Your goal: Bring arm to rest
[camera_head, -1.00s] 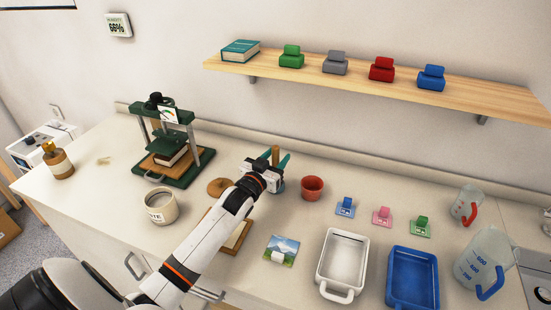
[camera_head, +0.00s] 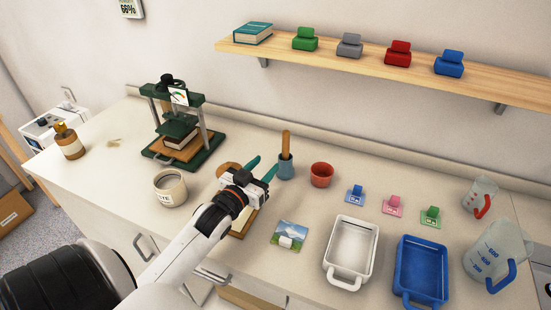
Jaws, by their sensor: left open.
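My left arm reaches in from the lower left over the counter (camera_head: 110,190). Its gripper (camera_head: 262,168) is open, with its two teal fingers spread and nothing seen between them. It is just left of a blue-grey pot (camera_head: 286,168) with a wooden handle standing up in it. The gripper and wrist partly hide a round wooden disc (camera_head: 228,168) and a framed board (camera_head: 245,222) on the counter. My right gripper is not in the view.
A green press (camera_head: 180,135) and a cream pot (camera_head: 170,188) stand to the left. A red pot (camera_head: 321,174), small colored clips, a white tray (camera_head: 350,253), a blue tray (camera_head: 421,271) and measuring jugs (camera_head: 495,252) stand to the right. A shelf (camera_head: 375,72) hangs behind.

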